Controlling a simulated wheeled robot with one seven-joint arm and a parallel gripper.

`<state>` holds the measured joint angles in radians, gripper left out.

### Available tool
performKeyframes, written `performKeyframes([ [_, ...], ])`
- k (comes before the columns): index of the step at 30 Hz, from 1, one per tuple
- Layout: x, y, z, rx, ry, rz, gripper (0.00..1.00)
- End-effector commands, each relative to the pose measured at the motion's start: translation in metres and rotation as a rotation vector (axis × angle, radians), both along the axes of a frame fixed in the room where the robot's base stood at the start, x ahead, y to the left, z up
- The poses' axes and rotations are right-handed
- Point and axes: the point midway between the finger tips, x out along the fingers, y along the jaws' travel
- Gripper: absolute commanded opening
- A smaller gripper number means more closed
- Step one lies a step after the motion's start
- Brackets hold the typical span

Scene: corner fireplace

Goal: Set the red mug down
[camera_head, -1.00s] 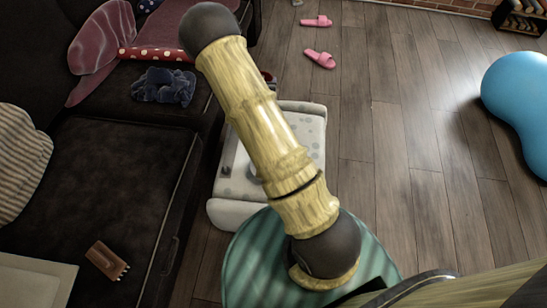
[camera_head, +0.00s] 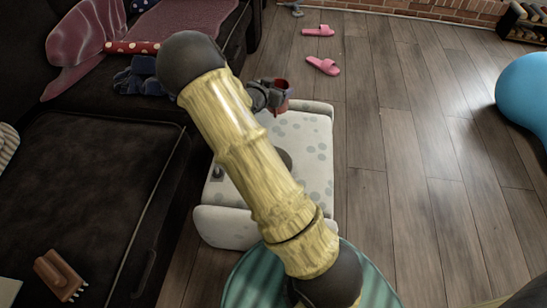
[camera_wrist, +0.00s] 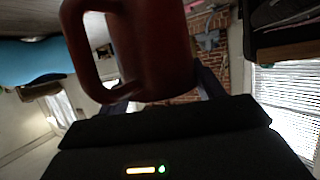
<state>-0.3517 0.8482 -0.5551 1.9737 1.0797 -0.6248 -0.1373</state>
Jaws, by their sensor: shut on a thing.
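The red mug (camera_head: 282,86) shows small in the head view, just above the far edge of the white spotted stand (camera_head: 316,150). My gripper (camera_head: 270,96) is shut on it. In the wrist view the mug (camera_wrist: 150,45) fills the upper middle, with its handle (camera_wrist: 85,55) on the left. The fingers of my gripper (camera_wrist: 160,92) reach to its sides, partly hidden by it. I cannot tell from these frames whether the mug touches the stand. My arm hides part of the stand's top.
A small dark item (camera_head: 217,174) and a grey round thing (camera_head: 285,159) are on the stand. A dark sofa (camera_head: 90,180) lies left, with a brown brush-like object (camera_head: 60,275). A green striped round seat (camera_head: 250,280) stands in front. Wooden floor at right is open, with pink slippers (camera_head: 322,66).

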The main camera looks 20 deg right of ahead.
Motion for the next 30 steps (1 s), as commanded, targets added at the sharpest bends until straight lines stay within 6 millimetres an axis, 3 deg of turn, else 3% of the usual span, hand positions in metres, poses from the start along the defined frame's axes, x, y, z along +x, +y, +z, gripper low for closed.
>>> performKeyframes([
  [10,0.0,-0.001,-0.001,-0.001,-0.002,-0.003,0.35],
  [21,0.0,0.0,-0.057,0.0,-0.001,-0.001,0.35],
  [30,0.0,0.0,-0.061,-0.001,-0.003,-0.001,0.35],
])
